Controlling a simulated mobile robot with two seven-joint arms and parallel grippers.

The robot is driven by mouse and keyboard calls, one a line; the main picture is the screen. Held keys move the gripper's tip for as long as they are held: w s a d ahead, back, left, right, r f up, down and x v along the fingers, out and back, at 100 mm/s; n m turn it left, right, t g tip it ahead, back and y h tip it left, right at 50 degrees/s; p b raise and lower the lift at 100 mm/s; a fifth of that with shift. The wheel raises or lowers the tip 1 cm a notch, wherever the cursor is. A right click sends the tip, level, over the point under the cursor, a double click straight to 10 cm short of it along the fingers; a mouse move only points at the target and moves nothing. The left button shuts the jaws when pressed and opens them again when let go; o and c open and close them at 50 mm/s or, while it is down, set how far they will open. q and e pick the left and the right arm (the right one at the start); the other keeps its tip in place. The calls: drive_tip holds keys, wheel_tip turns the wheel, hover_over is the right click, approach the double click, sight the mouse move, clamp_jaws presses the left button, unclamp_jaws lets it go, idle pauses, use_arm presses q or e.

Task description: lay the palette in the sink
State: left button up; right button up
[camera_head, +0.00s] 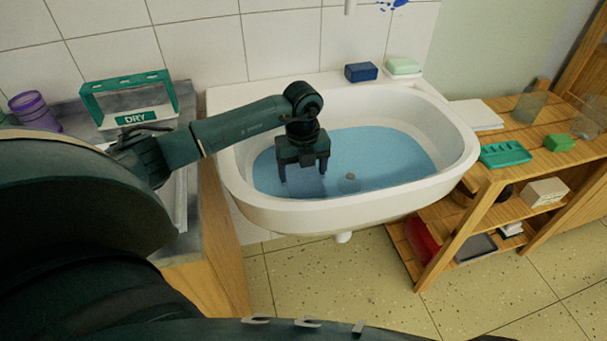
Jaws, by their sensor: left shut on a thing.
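The white sink (455,150) is in the middle of the view, with blue covering its bottom and a small grey drain spot showing. My left gripper (303,178) is over the left part of the basin, pointing down, its two fingers some way apart against the blue. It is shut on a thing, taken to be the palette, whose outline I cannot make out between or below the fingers. Whether it touches the basin bottom I cannot tell. My right gripper is not in view.
A dark blue block (361,71) and a green-and-white soap-like block (403,66) sit on the sink's back rim. A green rack marked DRY (133,119) stands on the left counter. The wooden shelf (495,180) at right holds a green tray (504,154) and a glass (528,106).

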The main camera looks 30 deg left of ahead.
sight(303, 180)
use_arm(q)
drive_tip(key=shift+f, duration=0.35)
drive_tip(key=shift+f, duration=0.2)
drive_tip(key=o, duration=1)
drive_tip(key=shift+r, duration=0.1)
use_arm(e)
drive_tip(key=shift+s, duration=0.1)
use_arm(q)
drive_tip(key=shift+r, duration=0.3)
wheel_tip(303, 180, up, 12)
drive_tip(key=p, duration=0.1)
drive_tip(key=shift+f, duration=0.15)
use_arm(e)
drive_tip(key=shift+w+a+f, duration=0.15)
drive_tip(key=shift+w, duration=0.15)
